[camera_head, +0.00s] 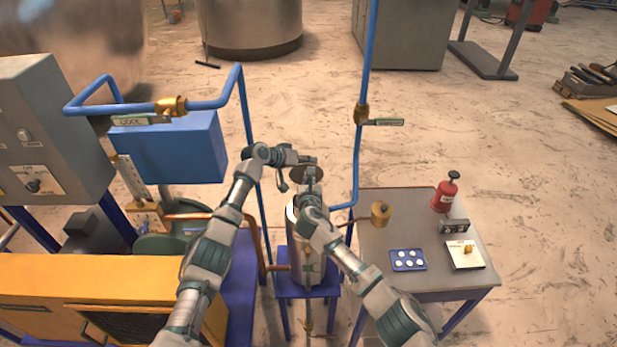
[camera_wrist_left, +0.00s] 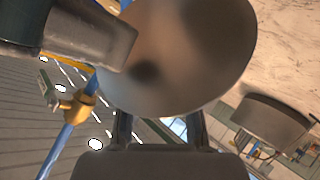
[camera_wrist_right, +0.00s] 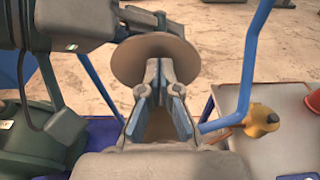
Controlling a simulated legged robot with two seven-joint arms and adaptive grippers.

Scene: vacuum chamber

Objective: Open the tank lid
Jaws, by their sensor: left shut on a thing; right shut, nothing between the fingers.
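The tank (camera_head: 294,215) is a shiny metal cylinder on a blue stand, partly hidden by my right arm in the head view. Its lid (camera_head: 297,173) is a round brownish disc, raised at the tank's top; it fills the upper middle of the left wrist view (camera_wrist_left: 195,55). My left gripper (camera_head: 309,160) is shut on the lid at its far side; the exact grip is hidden. My right gripper (camera_wrist_right: 165,65) is shut and empty, its fingertips just in front of the lid (camera_wrist_right: 140,62). Whether they touch it I cannot tell.
Blue pipes (camera_head: 364,95) with valves rise beside the tank. A table (camera_head: 440,210) on the right carries a red bottle (camera_head: 445,194), a blue tray (camera_head: 393,266) and small devices. A yellow cabinet (camera_head: 60,275) and grey control box (camera_head: 45,120) stand left.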

